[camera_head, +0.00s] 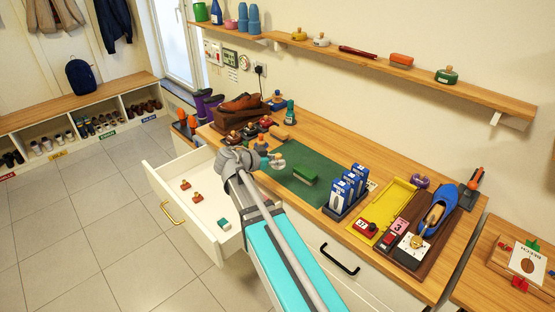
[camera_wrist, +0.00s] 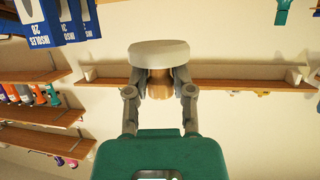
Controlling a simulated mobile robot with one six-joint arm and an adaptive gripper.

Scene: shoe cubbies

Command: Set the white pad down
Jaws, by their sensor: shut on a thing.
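The white pad (camera_wrist: 158,53) is a round, pale disc on a short wooden handle (camera_wrist: 160,84). My gripper (camera_wrist: 159,90) is shut on the handle, with a finger on each side, in the wrist view. In the head view the pad (camera_head: 279,163) shows just past my gripper (camera_head: 264,159), in front of the left part of the green mat (camera_head: 275,181). Whether the pad touches the mat or hangs above it I cannot tell. My arm hides part of the mat's near edge.
A green-topped brush (camera_head: 304,175) lies on the mat. Blue insole boxes (camera_head: 346,187) stand to the right, with a yellow tray (camera_head: 393,208) beyond. An open white drawer (camera_head: 196,213) juts out below my arm.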

